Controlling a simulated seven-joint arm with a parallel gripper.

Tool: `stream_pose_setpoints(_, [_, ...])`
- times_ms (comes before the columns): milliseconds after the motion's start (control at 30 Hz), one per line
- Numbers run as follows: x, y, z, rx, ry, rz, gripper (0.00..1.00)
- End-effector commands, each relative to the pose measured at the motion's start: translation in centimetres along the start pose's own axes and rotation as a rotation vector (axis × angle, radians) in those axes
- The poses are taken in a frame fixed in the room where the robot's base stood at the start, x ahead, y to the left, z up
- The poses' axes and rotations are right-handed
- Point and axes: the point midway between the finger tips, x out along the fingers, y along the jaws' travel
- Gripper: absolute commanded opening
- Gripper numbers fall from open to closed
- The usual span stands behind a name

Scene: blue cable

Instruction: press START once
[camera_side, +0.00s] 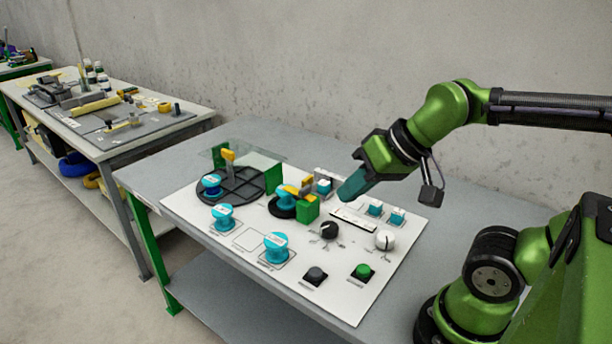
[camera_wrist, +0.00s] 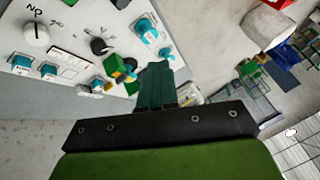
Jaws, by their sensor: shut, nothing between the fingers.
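A green button (camera_side: 362,271) on a dark square base sits near the front right of the white panel (camera_side: 215,245). A black button (camera_side: 315,275) sits to its left. The labels below both are too small to read, so I cannot confirm which is START. My gripper (camera_side: 346,196) has teal fingers that are shut and empty. It is tilted down to the left above the panel's back part, behind the knobs and well away from both buttons. Its fingers also show in the wrist view (camera_wrist: 155,85).
A black knob (camera_side: 329,231) and a white knob (camera_side: 385,240) stand between my gripper and the buttons. Teal spools (camera_side: 276,247), a round black tray (camera_side: 240,185) and a green block with yellow parts (camera_side: 307,208) are to the left. Small teal blocks (camera_side: 397,216) sit at right.

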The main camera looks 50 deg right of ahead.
Motion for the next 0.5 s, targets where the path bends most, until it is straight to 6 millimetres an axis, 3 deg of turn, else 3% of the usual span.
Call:
stream_pose_setpoints(267, [2.5, 3.4, -0.7, 0.139, -0.089, 0.095, 0.00])
stream_pose_setpoints(500, [5.9, 8.8, 0.5, 0.618, -0.341, 0.232, 0.00])
